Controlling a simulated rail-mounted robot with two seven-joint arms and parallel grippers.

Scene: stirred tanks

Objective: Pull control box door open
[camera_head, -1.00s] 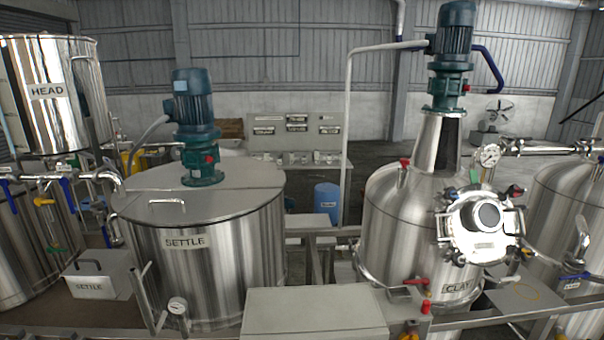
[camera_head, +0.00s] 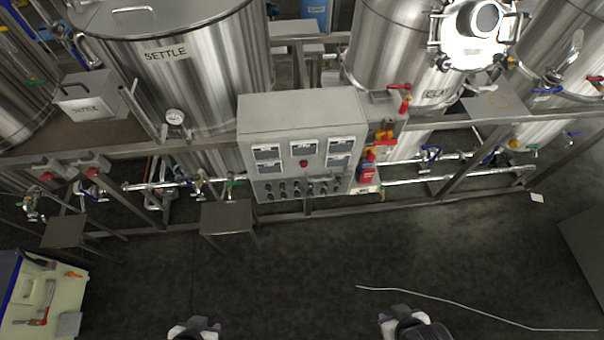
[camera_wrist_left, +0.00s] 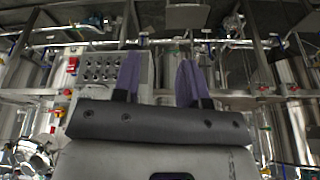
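The control box (camera_head: 300,145) is a grey cabinet mounted at the frame between the SETTLE and CLAY tanks. Its front face carries meters, a red button and rows of knobs, and looks closed. Its knob panel also shows in the left wrist view (camera_wrist_left: 100,68), upside down and partly behind a finger. My left gripper (camera_head: 195,326) is at the bottom edge of the head view, well short of the box. In the left wrist view its two purple fingers (camera_wrist_left: 160,80) stand apart with nothing between them. My right gripper (camera_head: 400,318) is at the bottom edge, its fingers unclear.
Pipes and valves run along the frame. A pale cart (camera_head: 42,300) is at lower left, and a thin white line (camera_head: 450,302) lies on the open dark floor.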

